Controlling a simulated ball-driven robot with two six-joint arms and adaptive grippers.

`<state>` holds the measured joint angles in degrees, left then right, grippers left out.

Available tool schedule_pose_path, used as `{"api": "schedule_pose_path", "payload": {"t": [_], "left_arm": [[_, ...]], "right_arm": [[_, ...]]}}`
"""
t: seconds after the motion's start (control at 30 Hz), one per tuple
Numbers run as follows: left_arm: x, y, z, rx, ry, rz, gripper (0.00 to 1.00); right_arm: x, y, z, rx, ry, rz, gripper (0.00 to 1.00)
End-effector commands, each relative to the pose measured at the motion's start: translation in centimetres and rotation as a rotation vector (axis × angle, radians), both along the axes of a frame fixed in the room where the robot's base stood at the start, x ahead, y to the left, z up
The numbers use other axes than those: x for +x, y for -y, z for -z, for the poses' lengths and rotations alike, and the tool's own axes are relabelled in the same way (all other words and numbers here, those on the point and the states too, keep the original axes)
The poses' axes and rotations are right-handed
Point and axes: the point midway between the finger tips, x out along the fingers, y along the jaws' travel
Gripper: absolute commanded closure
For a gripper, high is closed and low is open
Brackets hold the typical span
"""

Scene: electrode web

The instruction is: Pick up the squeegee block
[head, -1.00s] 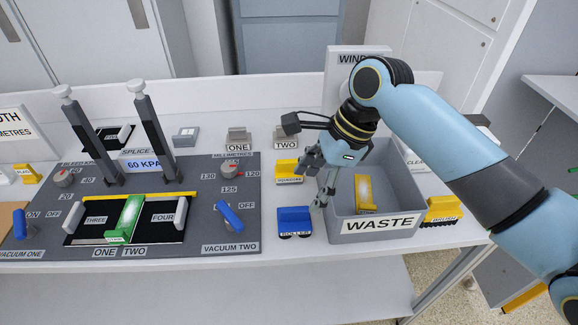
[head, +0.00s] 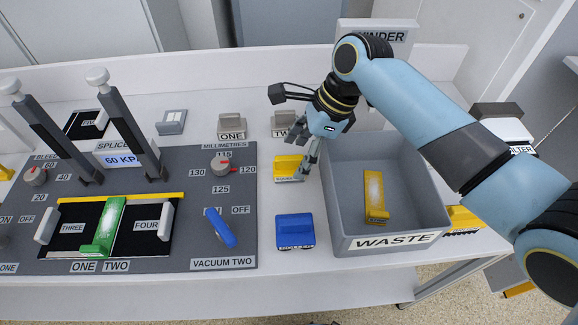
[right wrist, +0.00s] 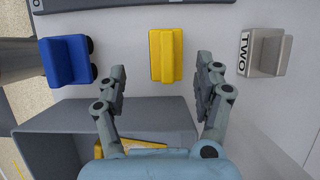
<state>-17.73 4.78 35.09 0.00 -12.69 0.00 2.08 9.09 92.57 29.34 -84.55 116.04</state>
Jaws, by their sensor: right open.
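The squeegee block (head: 287,167) is a yellow block with a raised ridge and a label at its front. It stands on the white bench, left of the grey waste bin, behind the blue roller. In the right wrist view the yellow block (right wrist: 166,55) lies ahead of the gap between the fingers, one finger to each side. My right gripper (head: 311,158) is open and empty, just right of the block and close to it. The open fingers of the right gripper (right wrist: 161,80) show no contact with the block. My left gripper is out of view.
The waste bin (head: 435,205) holds a yellow piece (head: 375,195) and stands beneath my right arm. The blue roller (head: 294,230) is in front of the squeegee block. Grey blocks ONE (head: 231,124) and TWO (head: 284,122) stand behind. The grey panel with knobs (head: 230,180) is to the left.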

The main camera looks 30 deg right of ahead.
Motion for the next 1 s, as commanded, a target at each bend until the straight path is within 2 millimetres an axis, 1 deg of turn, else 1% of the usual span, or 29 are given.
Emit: {"api": "schedule_pose_path", "payload": {"t": [0.13,0.3,0.4,0.67,0.77,1.0], "left_arm": [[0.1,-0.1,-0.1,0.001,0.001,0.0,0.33],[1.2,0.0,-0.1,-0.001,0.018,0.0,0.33],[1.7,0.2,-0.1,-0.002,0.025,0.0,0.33],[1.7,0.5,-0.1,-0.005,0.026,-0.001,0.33],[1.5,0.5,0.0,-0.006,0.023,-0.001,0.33],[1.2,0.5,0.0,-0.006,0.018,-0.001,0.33]], "right_arm": [[0.4,-0.4,1.2,0.001,-0.002,0.001,0.31],[1.4,-1.2,3.7,0.001,-0.002,0.0,0.31],[1.5,-1.5,4.7,0.0,-0.002,0.001,0.31],[1.6,-1.6,5.0,-0.001,0.001,-0.001,0.31],[1.6,-1.6,5.0,-0.001,0.001,-0.001,0.43],[1.6,-1.6,5.0,-0.001,0.0,0.0,0.74]]}}
